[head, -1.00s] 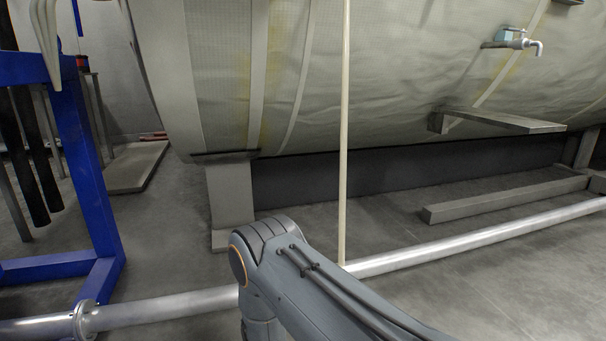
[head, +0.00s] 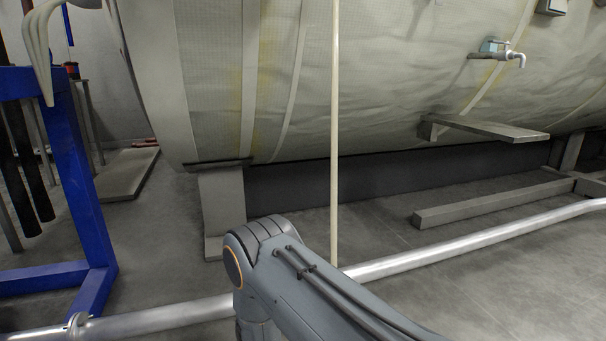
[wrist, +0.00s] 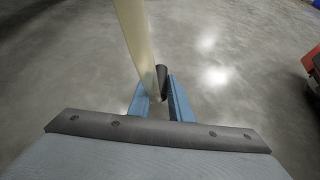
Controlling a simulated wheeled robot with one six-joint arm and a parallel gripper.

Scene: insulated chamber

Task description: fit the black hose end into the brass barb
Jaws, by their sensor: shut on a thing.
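In the wrist view, my gripper (wrist: 158,88) has blue fingers shut on the short black hose end (wrist: 161,76). A pale, slightly see-through hose (wrist: 138,40) comes down from the top and meets the fingers beside the black end. I cannot tell how the two join. In the head view, a pale straight length (head: 335,130) hangs in front of the tank and may be the same hose. My gripper is out of the head view; only my arm shows. I see no brass barb for certain in either view.
A large wrapped tank (head: 390,80) carries a silver tap (head: 510,57) and a shelf (head: 485,130). A metal pipe (head: 420,258) runs along the floor. A blue frame (head: 80,170) stands left, near dark tubes (head: 28,160). A red object (wrist: 314,65) shows at right in the wrist view.

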